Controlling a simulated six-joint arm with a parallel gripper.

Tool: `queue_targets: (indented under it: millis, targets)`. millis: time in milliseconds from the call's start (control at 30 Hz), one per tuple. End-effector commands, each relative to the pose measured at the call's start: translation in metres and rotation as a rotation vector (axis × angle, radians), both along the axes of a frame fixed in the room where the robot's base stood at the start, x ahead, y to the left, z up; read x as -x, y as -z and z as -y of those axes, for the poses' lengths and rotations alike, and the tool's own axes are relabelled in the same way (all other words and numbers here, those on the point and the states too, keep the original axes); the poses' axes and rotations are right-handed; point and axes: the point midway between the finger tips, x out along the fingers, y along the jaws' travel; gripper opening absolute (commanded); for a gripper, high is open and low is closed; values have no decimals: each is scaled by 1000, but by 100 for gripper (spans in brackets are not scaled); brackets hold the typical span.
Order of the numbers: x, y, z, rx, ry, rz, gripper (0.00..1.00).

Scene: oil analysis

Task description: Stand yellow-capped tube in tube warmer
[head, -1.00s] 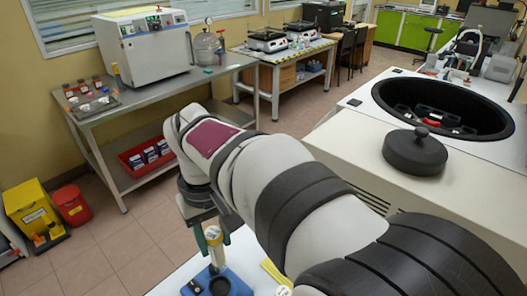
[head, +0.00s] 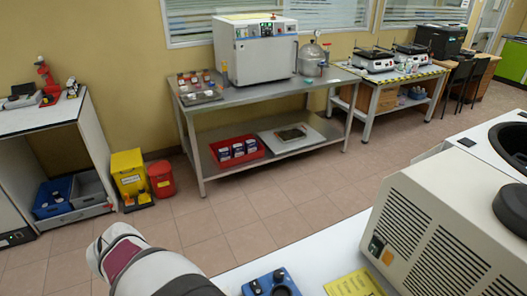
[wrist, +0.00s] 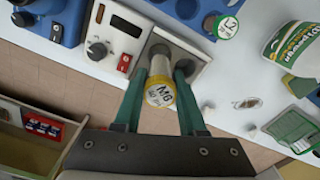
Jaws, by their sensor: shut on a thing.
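In the wrist view, my gripper (wrist: 166,74) is shut on the yellow-capped tube (wrist: 159,92). The cap, with dark lettering, faces the camera between my two teal fingers. The tube's far end points at the grey block of what looks like the tube warmer (wrist: 120,33), which has a knob, a display and a red switch beside the block. The tube overlaps a dark opening in that block. I cannot tell whether its lower end is inside or above it. In the head view my gripper and the tube are out of sight.
In the wrist view, a blue rack (wrist: 189,9) with a green-capped tube (wrist: 226,27) lies beyond the block. A white tub (wrist: 291,42) stands at right, a blue device (wrist: 43,24) at upper left. The head view shows a yellow label (head: 354,284) on the white bench.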

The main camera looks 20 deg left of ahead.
Motion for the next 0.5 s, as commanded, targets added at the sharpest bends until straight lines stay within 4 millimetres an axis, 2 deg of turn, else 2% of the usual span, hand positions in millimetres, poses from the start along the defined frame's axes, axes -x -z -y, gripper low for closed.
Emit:
queue_targets:
  millis: [300,500]
  targets:
    - [0,43,1,2,1,-1,0]
    - [0,57,0,0,1,0,0]
